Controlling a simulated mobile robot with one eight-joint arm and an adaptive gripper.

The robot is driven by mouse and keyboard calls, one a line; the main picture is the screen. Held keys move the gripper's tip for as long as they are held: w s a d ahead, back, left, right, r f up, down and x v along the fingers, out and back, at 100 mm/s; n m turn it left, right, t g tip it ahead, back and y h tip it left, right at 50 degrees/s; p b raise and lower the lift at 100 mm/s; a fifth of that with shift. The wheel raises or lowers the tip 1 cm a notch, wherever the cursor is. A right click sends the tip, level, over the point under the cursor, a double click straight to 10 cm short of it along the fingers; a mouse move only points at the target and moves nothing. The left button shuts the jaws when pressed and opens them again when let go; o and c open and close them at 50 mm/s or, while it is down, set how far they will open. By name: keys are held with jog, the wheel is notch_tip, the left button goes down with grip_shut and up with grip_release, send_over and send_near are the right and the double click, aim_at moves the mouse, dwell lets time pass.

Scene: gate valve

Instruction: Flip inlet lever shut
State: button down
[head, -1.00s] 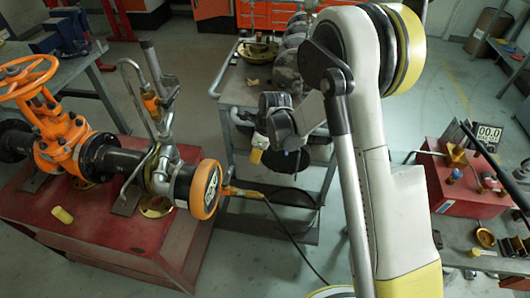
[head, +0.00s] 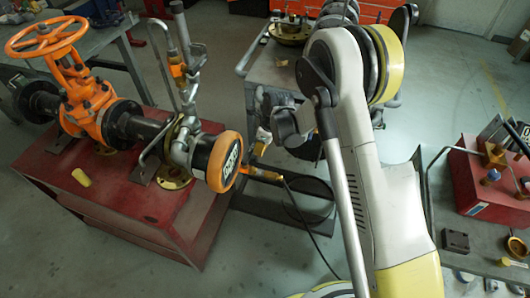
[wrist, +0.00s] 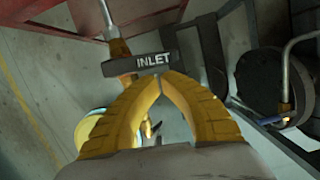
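A dark bar lettered INLET (wrist: 138,63) lies across the upper middle of the wrist view, with an orange-yellow fitting (wrist: 117,45) behind it. My gripper (wrist: 162,80) has two ridged yellow fingers whose tips meet just below the bar's right part. I see nothing held between them, and I cannot tell whether they touch the bar. In the head view, the orange-ended pipe (head: 225,161) has an orange-yellow hose fitting (head: 262,174) beside it. My arm blocks much of that area, and the lever is not clear there.
A gate valve with an orange handwheel (head: 47,36) sits on a red stand (head: 125,222). A metal cart (head: 262,67) stands behind my arm. A red box (head: 475,180) is on a bench at right. A thin hose (head: 300,215) hangs towards the floor.

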jog(key=shift+w+a, duration=0.5)
jog(key=shift+a, duration=0.15)
jog(key=shift+s+b, duration=0.15)
jog(key=shift+b, duration=0.2)
